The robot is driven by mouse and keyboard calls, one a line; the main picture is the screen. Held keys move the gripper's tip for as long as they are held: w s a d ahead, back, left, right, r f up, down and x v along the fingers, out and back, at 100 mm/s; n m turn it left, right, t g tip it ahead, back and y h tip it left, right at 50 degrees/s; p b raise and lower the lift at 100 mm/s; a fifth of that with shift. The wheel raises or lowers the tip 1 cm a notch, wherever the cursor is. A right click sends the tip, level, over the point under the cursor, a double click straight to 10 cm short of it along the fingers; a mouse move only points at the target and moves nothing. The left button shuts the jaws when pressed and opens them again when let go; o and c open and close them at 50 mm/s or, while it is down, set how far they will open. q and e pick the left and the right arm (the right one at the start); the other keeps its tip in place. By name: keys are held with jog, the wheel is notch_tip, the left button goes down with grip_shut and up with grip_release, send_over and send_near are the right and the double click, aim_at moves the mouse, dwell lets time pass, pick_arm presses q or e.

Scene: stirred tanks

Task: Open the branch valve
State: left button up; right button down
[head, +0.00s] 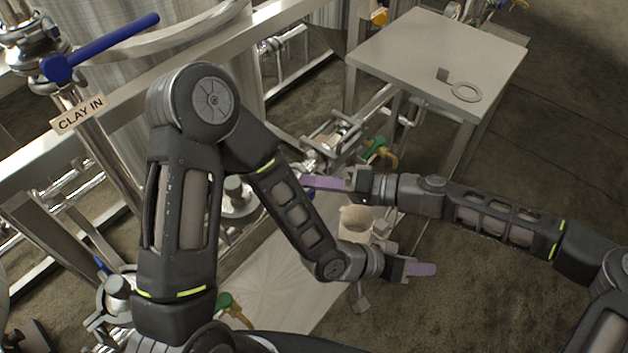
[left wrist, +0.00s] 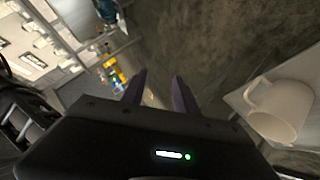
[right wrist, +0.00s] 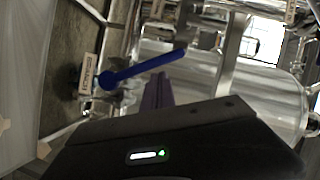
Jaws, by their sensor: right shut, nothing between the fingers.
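A valve with a straight blue lever (right wrist: 140,70) shows in the right wrist view, beside a small sign (right wrist: 88,75) whose sideways lettering is hard to read; I take it for the branch valve. My right gripper (head: 318,183) is shut and empty, pointing left in the head view. Its fingertips (right wrist: 158,80) overlap the lever in the right wrist view; I cannot tell whether they touch. My left gripper (head: 422,268) is open and empty, its fingers apart (left wrist: 157,88), away from the valve.
Another blue lever (head: 105,45) stands by the CLAY IN sign (head: 78,113) at upper left. A green-handled valve (head: 375,149) is near my right gripper. A pale mug (head: 356,222) stands close to my left wrist. A side table (head: 425,55) holds a grey ring-ended part (head: 464,92).

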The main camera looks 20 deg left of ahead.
pick_arm(q)
jog(key=s+a+f+n+g+y, duration=0.2)
jog(key=s+a+f, duration=0.3)
jog(key=a+f, duration=0.3)
jog(key=s+a+f+n+g+y, duration=0.2)
jog(key=s+a+f, duration=0.4)
jog(key=a+f, duration=0.3)
jog(key=shift+g+y, duration=0.5)
jog(key=shift+y, duration=0.4)
jog(key=shift+s+f, duration=0.1)
